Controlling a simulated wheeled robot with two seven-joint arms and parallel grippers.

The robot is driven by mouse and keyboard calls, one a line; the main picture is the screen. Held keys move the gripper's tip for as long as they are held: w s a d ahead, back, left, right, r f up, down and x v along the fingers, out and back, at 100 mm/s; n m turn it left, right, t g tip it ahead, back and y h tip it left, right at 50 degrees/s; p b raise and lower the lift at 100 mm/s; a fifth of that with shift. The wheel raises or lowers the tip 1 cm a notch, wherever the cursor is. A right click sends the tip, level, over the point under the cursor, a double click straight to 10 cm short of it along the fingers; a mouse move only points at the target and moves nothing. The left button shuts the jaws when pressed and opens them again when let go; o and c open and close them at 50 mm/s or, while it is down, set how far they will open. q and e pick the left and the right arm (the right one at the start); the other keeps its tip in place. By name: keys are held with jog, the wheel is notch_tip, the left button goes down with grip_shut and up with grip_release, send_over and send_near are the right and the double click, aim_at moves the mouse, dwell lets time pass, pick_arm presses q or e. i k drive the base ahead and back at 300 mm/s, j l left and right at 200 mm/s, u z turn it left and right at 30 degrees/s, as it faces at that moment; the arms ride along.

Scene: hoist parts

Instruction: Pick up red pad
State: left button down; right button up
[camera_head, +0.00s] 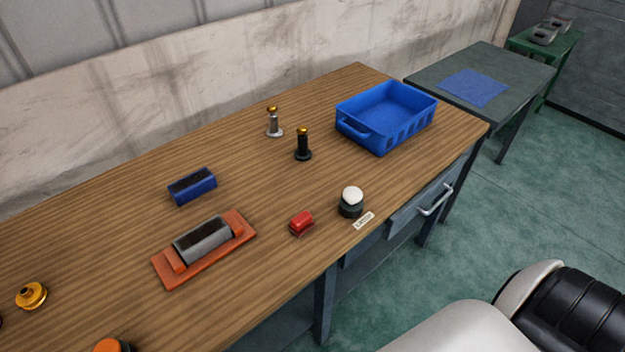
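The red pad (301,222) is a small red block lying on the wooden workbench (270,283), near its front edge. It sits between an orange-red fixture and a round white-topped black part. Nothing covers it and nothing touches it that I can see. Neither of my grippers shows in the head view, so their state is not visible. A white and black part of my own body fills the lower right corner.
Nearby are a blue block (192,186), a white-topped part (351,200), a black post (303,146), a silver post (274,123), a brass part (31,295) and a blue crate (376,142).

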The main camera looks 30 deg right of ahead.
aim_at(299, 225)
jog(key=z, duration=0.85)
